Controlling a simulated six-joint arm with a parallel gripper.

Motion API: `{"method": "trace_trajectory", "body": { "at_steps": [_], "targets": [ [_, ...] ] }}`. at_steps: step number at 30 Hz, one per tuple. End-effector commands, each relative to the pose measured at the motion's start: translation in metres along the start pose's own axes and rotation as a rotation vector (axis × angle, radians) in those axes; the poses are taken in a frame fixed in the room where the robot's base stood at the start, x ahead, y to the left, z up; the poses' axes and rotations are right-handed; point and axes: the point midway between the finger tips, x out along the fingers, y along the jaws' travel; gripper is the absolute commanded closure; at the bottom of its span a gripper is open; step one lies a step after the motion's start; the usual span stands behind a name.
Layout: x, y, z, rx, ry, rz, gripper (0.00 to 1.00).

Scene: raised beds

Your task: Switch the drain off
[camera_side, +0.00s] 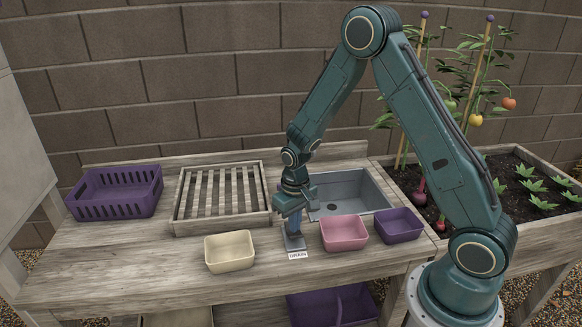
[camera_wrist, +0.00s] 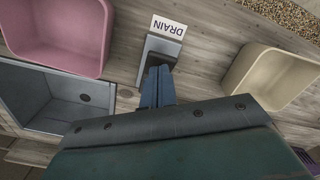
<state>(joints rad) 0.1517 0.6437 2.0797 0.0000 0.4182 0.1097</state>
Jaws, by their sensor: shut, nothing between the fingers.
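The drain switch (camera_side: 294,243) is a small grey unit near the front edge of the bench, with a white label reading DRAIN (camera_side: 298,255) in front of it. In the wrist view the switch (camera_wrist: 163,46) lies just beyond my fingertips, beside its label (camera_wrist: 169,27). My gripper (camera_side: 293,233) points down over the switch. Its blue fingers (camera_wrist: 158,75) are together with nothing between them. The tips overlap the switch in both views, and I cannot tell whether they touch it. They hide part of the switch, so its position cannot be read.
A grey sink (camera_side: 352,190) is set into the bench behind. A pink bin (camera_side: 344,233) and a purple bin (camera_side: 398,225) stand right of the switch. A cream bin (camera_side: 230,252) stands left. A slatted wooden tray (camera_side: 222,222) and purple crate (camera_side: 115,207) are farther left.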

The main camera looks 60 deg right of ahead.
Motion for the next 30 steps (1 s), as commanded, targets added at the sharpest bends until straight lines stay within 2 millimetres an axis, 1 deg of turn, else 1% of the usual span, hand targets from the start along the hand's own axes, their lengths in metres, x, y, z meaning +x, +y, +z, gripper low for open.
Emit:
{"method": "trace_trajectory", "body": {
  "at_steps": [30],
  "targets": [
    [0.011, 0.0, 0.0, 0.0, 0.0, 0.0, 1.0]
  ]
}}
